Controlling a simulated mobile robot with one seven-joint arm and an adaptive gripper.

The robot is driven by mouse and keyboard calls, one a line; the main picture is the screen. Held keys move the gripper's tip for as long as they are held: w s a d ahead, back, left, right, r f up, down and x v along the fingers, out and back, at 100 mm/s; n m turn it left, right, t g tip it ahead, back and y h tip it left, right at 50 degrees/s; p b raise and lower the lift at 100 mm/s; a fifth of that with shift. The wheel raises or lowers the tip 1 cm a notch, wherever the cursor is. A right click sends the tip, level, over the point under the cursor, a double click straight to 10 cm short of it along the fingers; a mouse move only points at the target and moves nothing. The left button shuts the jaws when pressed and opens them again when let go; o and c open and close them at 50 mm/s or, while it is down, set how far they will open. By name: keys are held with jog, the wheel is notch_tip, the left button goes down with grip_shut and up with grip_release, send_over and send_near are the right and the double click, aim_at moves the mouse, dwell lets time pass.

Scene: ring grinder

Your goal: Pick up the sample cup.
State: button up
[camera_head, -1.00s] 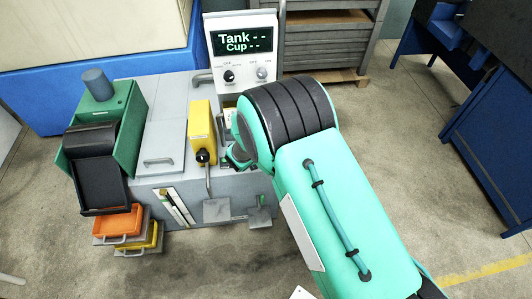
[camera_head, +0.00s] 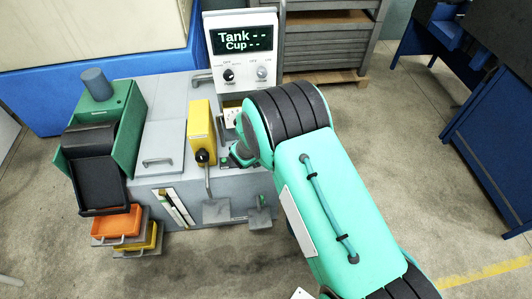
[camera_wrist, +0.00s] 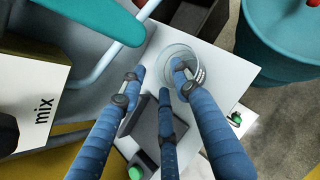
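A clear round cup (camera_wrist: 166,52), which looks like the sample cup, shows in the wrist view on a white surface, right of centre near the top. My gripper (camera_wrist: 157,82) has blue fingers spread apart, with gaps between the tips. The right fingertip overlaps the cup in the picture; whether it touches it, or is inside or in front of it, I cannot tell. The left and middle fingers are left of and below the cup. In the head view my arm hides the cup and most of my gripper.
A grey block (camera_wrist: 147,128) is beside the middle finger. The head view shows a yellow unit (camera_head: 201,128) and a display panel (camera_head: 241,42) beside my arm.

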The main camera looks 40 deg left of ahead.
grip_shut()
jog(key=shift+r, duration=0.2)
jog(key=shift+r, duration=0.55)
jog(key=s+d+r+p, duration=0.2)
jog(key=s+d+r, duration=0.1)
jog(key=s+d, duration=0.7)
jog(key=shift+d+r, duration=0.3)
jog(key=shift+d, duration=0.85)
